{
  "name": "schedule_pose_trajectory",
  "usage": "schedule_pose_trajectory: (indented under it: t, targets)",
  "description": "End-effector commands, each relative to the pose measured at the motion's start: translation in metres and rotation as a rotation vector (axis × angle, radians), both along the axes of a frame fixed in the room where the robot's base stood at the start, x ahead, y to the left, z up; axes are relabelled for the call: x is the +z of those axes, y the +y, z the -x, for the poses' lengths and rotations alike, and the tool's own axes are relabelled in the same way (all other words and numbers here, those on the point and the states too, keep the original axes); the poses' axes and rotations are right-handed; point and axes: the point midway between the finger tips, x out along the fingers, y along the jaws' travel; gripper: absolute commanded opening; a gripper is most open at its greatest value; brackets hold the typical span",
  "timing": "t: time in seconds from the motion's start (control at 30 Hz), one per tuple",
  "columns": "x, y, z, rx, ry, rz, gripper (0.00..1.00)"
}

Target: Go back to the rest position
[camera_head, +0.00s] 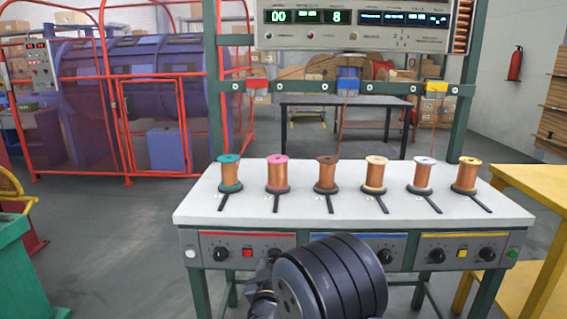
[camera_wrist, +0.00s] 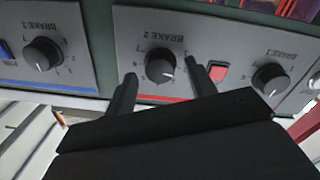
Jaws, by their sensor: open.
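My gripper (camera_wrist: 160,72) shows in the wrist view with its two dark fingers apart and nothing held between them. The brake 2 knob (camera_wrist: 160,66), black with a white pointer mark, lies between the fingertips in that view. I cannot tell whether the fingers touch it. In the head view, my dark, ribbed arm link covers the lower middle of the console front, and the fingers cannot be made out clearly there.
The console (camera_head: 370,222) carries several copper spools in a row on its white top. A red button (camera_wrist: 217,72) and the brake 1 knob (camera_wrist: 271,79) are close right of my gripper. A yellow table (camera_head: 535,185) stands right; a red-framed guard (camera_head: 125,120) stands back left.

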Motion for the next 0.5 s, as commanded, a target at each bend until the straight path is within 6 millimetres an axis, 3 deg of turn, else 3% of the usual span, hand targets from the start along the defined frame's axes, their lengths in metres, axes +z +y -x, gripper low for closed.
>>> schedule_pose_trajectory:
  t: [0.5]
  targets:
    - [-0.002, -0.0001, 0.0002, 0.001, -0.02, -0.502, 0.53]
